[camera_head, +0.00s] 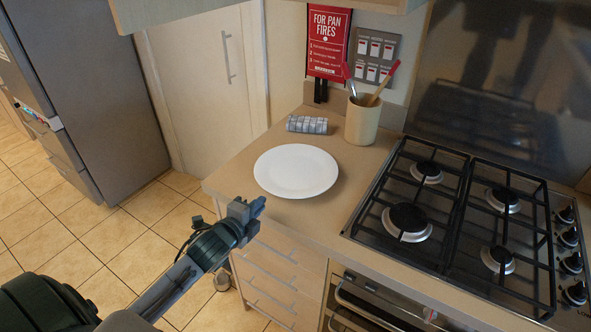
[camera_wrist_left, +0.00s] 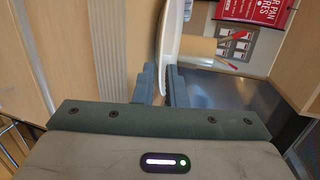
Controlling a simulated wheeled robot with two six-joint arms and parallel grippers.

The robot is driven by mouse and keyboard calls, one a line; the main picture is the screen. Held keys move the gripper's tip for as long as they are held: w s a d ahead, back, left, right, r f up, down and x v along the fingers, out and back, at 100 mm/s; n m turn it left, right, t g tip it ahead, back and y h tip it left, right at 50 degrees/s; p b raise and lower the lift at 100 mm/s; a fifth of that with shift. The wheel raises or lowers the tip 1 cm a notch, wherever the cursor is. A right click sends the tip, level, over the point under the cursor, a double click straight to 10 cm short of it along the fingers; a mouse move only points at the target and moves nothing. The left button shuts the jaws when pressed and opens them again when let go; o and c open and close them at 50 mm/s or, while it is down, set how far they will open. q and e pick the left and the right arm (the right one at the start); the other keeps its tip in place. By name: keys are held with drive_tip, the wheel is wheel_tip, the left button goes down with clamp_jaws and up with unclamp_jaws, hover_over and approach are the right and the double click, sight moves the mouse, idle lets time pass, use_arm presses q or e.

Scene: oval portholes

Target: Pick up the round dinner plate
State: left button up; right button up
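The round dinner plate (camera_head: 296,171) is white and lies flat on the counter, left of the hob. My left gripper (camera_head: 258,206) is at the counter's front edge, just in front of the plate and to its near left. In the left wrist view, the plate (camera_wrist_left: 171,42) shows edge-on as a white band just beyond the fingertips. The left gripper (camera_wrist_left: 163,80) is open there, with a narrow gap between its two fingers. My right gripper is in neither view.
A rolled grey patterned cloth (camera_head: 307,125) and a beige utensil pot (camera_head: 362,121) stand behind the plate. The gas hob (camera_head: 457,222) is to the right. Drawers (camera_head: 278,277) are below the counter. A grey fridge (camera_head: 88,95) stands left, with open tiled floor (camera_head: 100,236) before it.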

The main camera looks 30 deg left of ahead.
sight(274, 193)
use_arm(q)
drive_tip(key=shift+x, duration=0.95)
drive_tip(key=x, duration=0.1)
drive_tip(key=p+x, duration=0.1)
drive_tip(key=x, duration=0.1)
drive_tip(key=p+x, duration=0.1)
drive_tip(key=shift+w+d, duration=0.25)
drive_tip(key=shift+w, duration=0.15)
drive_tip(key=shift+w+f, duration=0.15)
drive_tip(key=shift+w, duration=0.15)
drive_tip(key=shift+c, duration=0.2)
drive_tip(key=shift+s, duration=0.1)
clamp_jaws()
